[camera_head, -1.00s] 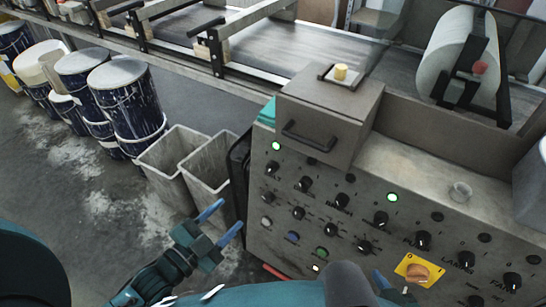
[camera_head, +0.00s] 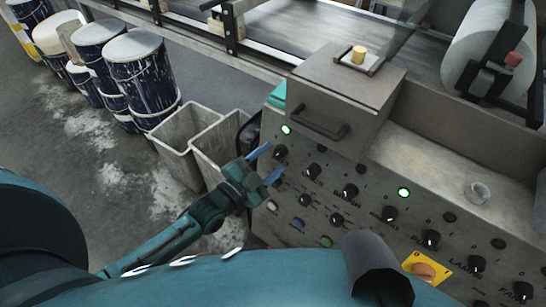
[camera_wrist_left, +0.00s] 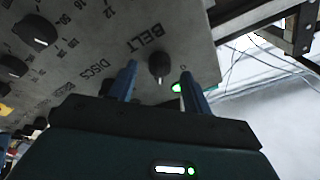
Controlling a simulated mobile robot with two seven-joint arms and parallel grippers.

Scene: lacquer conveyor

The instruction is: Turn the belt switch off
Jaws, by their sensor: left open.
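The belt switch is a black rotary knob (camera_head: 280,152) at the upper left of the grey control panel (camera_head: 330,172). A lit green lamp (camera_head: 286,129) sits just above it. In the left wrist view the knob (camera_wrist_left: 158,64) is beside the printed word BELT, and the green lamp (camera_wrist_left: 177,88) is partly behind a finger. My left gripper (camera_head: 267,164) is open, with its blue fingers pointing at the panel near this knob. In the left wrist view the knob shows between the fingertips; I cannot tell whether they touch it. My right gripper is not in view.
Several other knobs and lamps cover the panel, including a DISCS knob and a yellow-backed button (camera_head: 424,268). A box with a handle (camera_head: 338,88) stands on top. Grey bins (camera_head: 182,140) and paint-stained drums (camera_head: 140,75) stand left of the panel. The conveyor belt (camera_head: 330,35) runs behind.

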